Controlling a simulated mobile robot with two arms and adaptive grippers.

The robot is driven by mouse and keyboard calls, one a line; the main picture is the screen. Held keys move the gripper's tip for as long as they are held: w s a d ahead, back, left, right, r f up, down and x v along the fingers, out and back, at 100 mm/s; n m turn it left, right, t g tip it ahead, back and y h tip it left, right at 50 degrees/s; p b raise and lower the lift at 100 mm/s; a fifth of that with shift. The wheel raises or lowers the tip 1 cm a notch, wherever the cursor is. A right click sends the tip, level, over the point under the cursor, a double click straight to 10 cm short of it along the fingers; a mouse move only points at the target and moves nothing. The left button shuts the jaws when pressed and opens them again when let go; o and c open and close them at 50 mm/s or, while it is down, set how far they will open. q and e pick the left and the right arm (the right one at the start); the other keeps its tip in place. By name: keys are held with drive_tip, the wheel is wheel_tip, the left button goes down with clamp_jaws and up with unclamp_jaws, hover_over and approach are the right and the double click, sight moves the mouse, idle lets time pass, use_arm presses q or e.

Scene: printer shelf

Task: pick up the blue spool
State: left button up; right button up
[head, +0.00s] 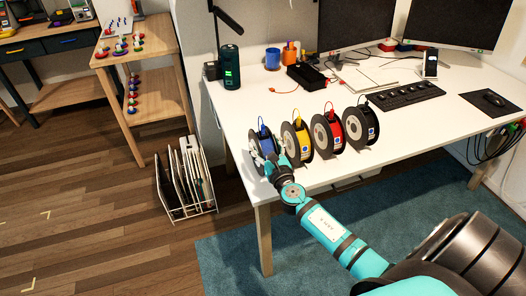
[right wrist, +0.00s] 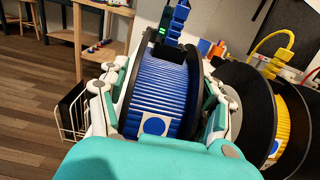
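The blue spool (head: 260,146) stands upright on the white table near its left front corner, at the left end of a row of spools. It has black flanges, blue filament and a blue plug on top. It fills the middle of the right wrist view (right wrist: 158,90). My right gripper (head: 272,160) has one finger along each side of the spool. In the wrist view its fingers (right wrist: 163,90) lie against both flanges, with no clear gap. The spool's lower part is hidden behind the gripper's palm. My left gripper is not in view.
A yellow spool (head: 297,139), a red spool (head: 328,133) and a further dark spool (head: 361,125) stand just to the right. A dark green cylinder (head: 230,68) stands behind. A wire rack (head: 205,205) is on the floor to the left. The space above the spools is clear.

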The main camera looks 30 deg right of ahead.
clamp_jaws()
